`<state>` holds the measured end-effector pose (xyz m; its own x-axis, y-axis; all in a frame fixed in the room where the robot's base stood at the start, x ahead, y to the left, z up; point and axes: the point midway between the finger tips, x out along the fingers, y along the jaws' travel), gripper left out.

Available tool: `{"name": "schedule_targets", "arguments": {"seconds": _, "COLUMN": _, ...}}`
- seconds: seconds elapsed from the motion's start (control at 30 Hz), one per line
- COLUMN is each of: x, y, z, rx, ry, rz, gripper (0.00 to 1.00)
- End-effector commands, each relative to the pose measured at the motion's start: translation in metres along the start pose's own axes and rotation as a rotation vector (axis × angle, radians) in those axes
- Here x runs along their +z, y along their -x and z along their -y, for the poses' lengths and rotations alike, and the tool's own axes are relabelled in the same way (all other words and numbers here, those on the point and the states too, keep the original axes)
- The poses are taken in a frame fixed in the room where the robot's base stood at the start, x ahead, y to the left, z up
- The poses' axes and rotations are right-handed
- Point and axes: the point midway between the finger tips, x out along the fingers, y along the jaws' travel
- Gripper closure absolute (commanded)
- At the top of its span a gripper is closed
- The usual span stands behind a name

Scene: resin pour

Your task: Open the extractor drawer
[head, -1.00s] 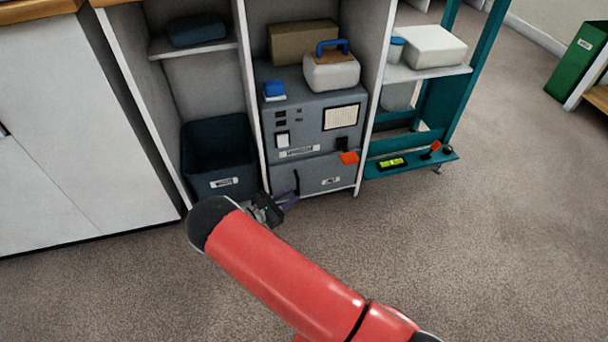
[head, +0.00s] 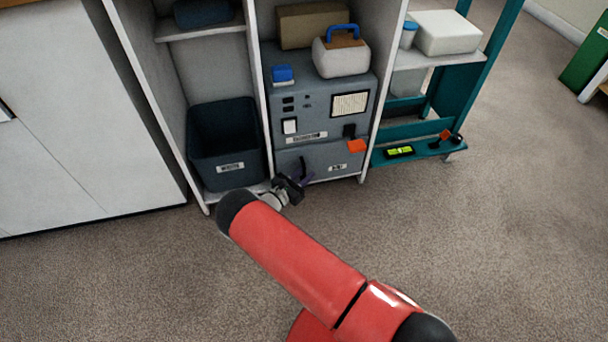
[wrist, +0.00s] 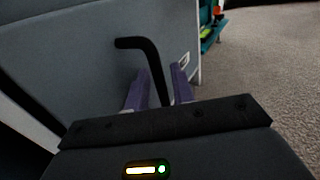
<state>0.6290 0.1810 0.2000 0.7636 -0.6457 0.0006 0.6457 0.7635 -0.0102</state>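The extractor (head: 318,105) is a grey cabinet in the middle bay in the head view. Its drawer (head: 345,158) is the lower front panel and looks closed. The drawer's black bar handle (wrist: 150,58) shows in the wrist view, standing off the grey drawer front (wrist: 85,70). My gripper (wrist: 160,70) has two purple fingers, apart, with the lower part of the handle showing between them. A gap shows beside the handle, so the fingers do not look clamped on it. In the head view, my gripper (head: 300,175) is low at the drawer's left side and partly covers the handle.
A dark waste bin (head: 225,150) stands left of the extractor, behind a white divider. An orange piece (head: 356,146) is at the drawer's upper right. A teal rack (head: 430,148) stands to the right. The carpet in front is clear.

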Motion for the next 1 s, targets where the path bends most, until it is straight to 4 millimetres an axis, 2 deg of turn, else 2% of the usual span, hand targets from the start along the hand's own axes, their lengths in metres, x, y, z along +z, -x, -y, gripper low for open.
{"name": "schedule_targets", "arguments": {"seconds": 0.17, "x": 0.0, "y": 0.0, "z": 0.0, "rx": 0.0, "ry": 0.0, "rz": 0.0, "gripper": 0.75}}
{"name": "schedule_targets", "arguments": {"seconds": 0.37, "x": 0.0, "y": 0.0, "z": 0.0, "rx": -0.001, "ry": 0.0, "rz": 0.0, "gripper": 0.99}}
{"name": "schedule_targets", "arguments": {"seconds": 0.4, "x": 0.0, "y": 0.0, "z": 0.0, "rx": -0.001, "ry": 0.0, "rz": 0.0, "gripper": 1.0}}
{"name": "schedule_targets", "arguments": {"seconds": 0.77, "x": 0.001, "y": 0.002, "z": 0.002, "rx": -0.001, "ry": 0.001, "rz": -0.001, "gripper": 1.0}}
{"name": "schedule_targets", "arguments": {"seconds": 1.0, "x": 0.003, "y": 0.018, "z": 0.026, "rx": 0.0, "ry": 0.005, "rz": -0.001, "gripper": 1.0}}
